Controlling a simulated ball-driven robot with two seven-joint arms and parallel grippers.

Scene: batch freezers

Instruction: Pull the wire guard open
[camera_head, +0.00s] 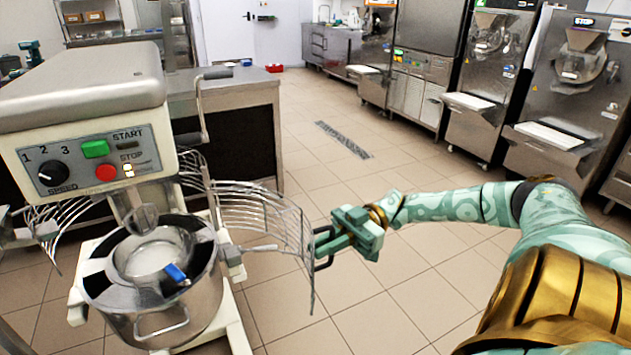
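The wire guard (255,208) is a set of curved metal wires on the mixer (80,90), above its steel bowl (175,310). The guard's right section swings out to the right of the bowl, with a dark handle (323,262) at its outer edge. My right gripper (328,242) is at this handle, its fingers around or against it; I cannot tell whether they are closed on it. More guard wires (60,215) stick out to the left of the bowl. A blue-tipped object (176,274) shows at the bowl. My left gripper is not in view.
The mixer's front panel has a speed knob, a green start button (95,149) and a red stop button (106,173). A steel counter (235,90) stands behind. Batch freezers (570,90) line the right back. Tiled floor (375,290) is clear between.

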